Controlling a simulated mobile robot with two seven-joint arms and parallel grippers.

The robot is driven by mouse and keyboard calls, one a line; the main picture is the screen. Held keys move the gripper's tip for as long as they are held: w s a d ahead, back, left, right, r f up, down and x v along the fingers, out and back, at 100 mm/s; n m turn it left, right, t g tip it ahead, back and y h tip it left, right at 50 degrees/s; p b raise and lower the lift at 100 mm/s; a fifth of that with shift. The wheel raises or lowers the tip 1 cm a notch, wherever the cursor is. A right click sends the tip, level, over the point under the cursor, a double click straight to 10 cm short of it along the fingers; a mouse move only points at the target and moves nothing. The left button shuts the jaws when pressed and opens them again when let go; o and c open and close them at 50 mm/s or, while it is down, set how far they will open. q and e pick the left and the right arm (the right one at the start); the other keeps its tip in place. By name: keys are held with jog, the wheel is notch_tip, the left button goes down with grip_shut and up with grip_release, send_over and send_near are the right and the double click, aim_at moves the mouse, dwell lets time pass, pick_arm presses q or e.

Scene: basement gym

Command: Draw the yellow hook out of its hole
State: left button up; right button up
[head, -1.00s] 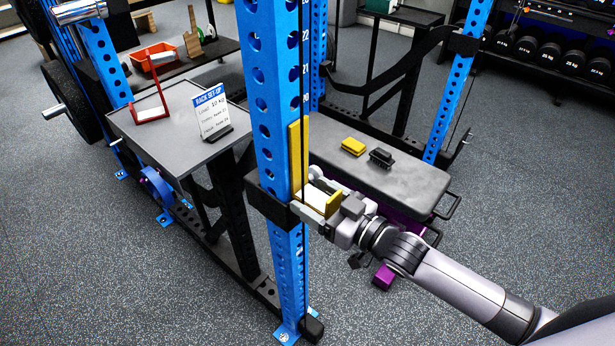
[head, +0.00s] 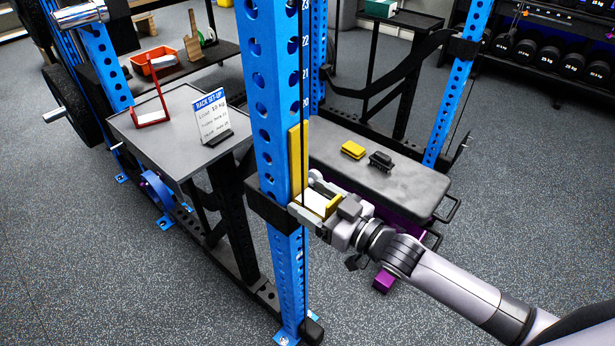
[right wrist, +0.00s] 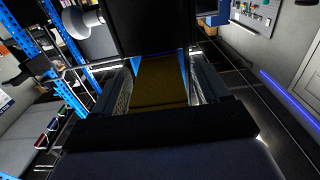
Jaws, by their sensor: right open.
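The yellow hook (head: 295,162) sits on the blue rack upright (head: 271,100). Its tall plate lies along the upright's right face, and its lower arm juts out toward my right gripper (head: 306,194). My right gripper is open at the upright, with its fingers on either side of the hook's arm. In the right wrist view, the hook's dull yellow surface (right wrist: 160,82) shows between the two fingers (right wrist: 162,92). I cannot tell whether the fingers touch it. The hole behind the hook is hidden. My left gripper is not in view.
A grey side table (head: 165,128) with a rack set-up sign (head: 212,117) and a red stand (head: 152,108) is left. A bench (head: 395,180) with a yellow block (head: 353,150) and a black object (head: 381,161) is behind.

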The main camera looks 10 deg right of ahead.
grip_shut()
jog(key=shift+r, duration=0.15)
jog(key=shift+p+v, duration=0.75)
jog(key=shift+v, duration=0.7)
jog(key=shift+p+v, duration=1.2)
jog(key=shift+v, duration=1.75)
